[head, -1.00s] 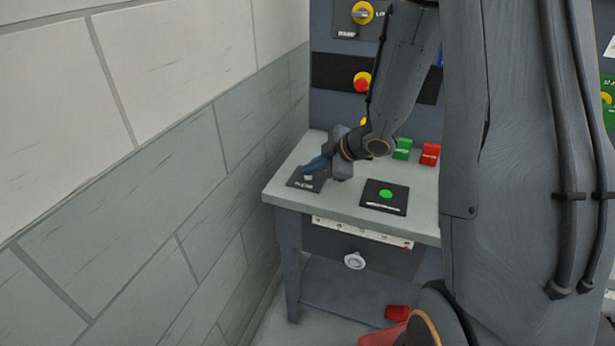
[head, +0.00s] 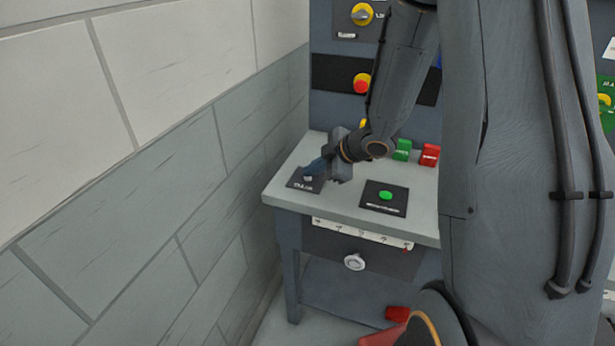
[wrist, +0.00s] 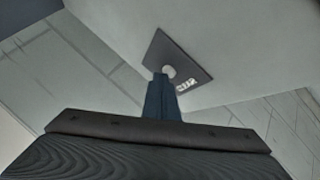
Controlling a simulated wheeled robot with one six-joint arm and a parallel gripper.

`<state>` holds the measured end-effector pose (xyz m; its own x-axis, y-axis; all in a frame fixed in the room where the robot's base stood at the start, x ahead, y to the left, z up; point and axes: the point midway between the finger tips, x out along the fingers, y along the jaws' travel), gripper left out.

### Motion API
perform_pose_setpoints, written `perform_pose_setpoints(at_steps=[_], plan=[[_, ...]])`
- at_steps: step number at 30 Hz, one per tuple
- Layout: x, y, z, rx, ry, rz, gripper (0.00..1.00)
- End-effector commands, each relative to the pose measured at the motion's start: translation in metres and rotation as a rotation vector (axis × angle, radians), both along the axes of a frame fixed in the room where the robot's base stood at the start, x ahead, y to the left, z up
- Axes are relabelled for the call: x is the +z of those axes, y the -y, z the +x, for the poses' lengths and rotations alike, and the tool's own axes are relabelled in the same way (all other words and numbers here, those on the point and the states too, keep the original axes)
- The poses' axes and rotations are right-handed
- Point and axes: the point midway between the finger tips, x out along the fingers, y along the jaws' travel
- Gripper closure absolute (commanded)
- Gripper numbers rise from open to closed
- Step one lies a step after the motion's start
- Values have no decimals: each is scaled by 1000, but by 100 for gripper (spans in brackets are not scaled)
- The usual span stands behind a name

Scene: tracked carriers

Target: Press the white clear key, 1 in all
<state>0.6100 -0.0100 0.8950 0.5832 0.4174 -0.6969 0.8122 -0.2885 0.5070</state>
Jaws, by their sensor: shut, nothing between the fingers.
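The white clear key (head: 308,178) is a small round button on a dark square plate (head: 297,186) at the left end of the grey table top. It also shows in the wrist view (wrist: 169,71), just beyond my fingertips and partly covered by them. My gripper (head: 314,168) is shut and empty, with its blue fingers pointing down at the key. In the wrist view the fingertips (wrist: 161,76) overlap the key's near edge. I cannot tell whether they touch it.
A green button (head: 386,195) sits on another dark plate to the right. Green (head: 402,150) and red (head: 429,154) blocks stand behind it. A panel with a red knob (head: 362,84) rises at the back. A brick wall (head: 150,150) stands close on the left.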

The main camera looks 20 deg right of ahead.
Motion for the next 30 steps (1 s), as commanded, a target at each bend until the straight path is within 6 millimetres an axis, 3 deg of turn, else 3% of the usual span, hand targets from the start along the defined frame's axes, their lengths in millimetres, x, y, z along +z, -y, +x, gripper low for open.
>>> perform_pose_setpoints(at_steps=[7,20,30], plan=[[13,0,-1,0,0,0,100],[14,0,0,0,0,0,100],[41,0,-1,0,0,0,100]])
